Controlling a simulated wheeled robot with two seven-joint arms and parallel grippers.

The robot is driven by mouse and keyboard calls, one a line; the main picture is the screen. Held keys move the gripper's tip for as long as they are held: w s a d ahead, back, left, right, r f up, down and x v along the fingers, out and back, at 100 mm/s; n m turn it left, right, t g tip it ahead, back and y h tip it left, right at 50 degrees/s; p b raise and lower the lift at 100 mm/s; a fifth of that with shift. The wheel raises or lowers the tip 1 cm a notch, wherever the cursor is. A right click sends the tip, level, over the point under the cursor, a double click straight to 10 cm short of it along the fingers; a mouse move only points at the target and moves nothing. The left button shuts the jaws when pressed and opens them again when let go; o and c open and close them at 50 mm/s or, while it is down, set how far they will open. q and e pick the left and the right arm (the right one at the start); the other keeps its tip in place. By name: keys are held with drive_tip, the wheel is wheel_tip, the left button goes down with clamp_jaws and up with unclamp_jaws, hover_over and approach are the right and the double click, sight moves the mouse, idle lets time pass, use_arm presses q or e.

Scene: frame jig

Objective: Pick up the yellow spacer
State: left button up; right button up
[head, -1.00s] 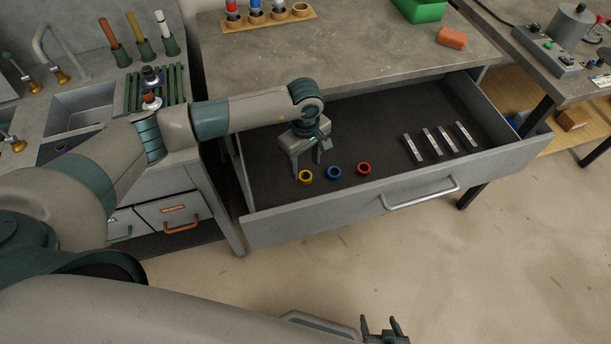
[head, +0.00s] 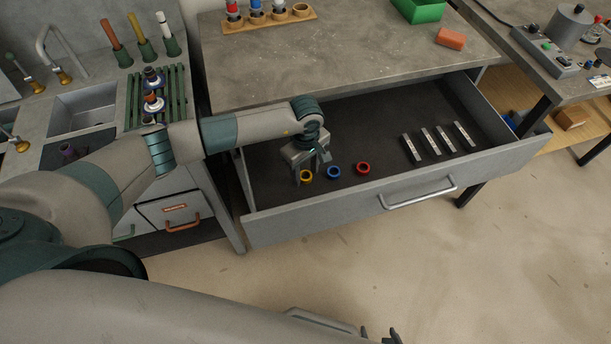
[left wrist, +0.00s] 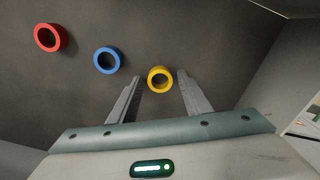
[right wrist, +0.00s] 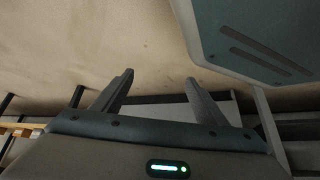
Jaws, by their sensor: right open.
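The yellow spacer (head: 306,177) is a small ring lying on the dark floor of the open drawer (head: 255,222). My left gripper (head: 307,180) is low over it in the head view. In the left wrist view, the yellow spacer (left wrist: 160,79) shows between and just beyond the fingertips of the open left gripper (left wrist: 160,77); I cannot tell whether they touch it. My right gripper (right wrist: 160,82) is open and empty in the right wrist view, over the bare floor; only its tip shows at the bottom edge of the head view.
A blue ring (head: 334,172) and a red ring (head: 363,168) lie to the right of the yellow spacer. Several grey bars (head: 432,143) lie farther right in the drawer. The drawer's front wall and left side wall stand close to the left gripper.

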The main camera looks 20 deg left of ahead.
sight(309, 176)
use_arm(q)
drive_tip(key=c, duration=0.7)
drive_tip(key=shift+c, duration=0.2)
use_arm(e)
drive_tip(key=shift+a, duration=0.2)
use_arm(q)
drive_tip(key=shift+r, duration=0.15)
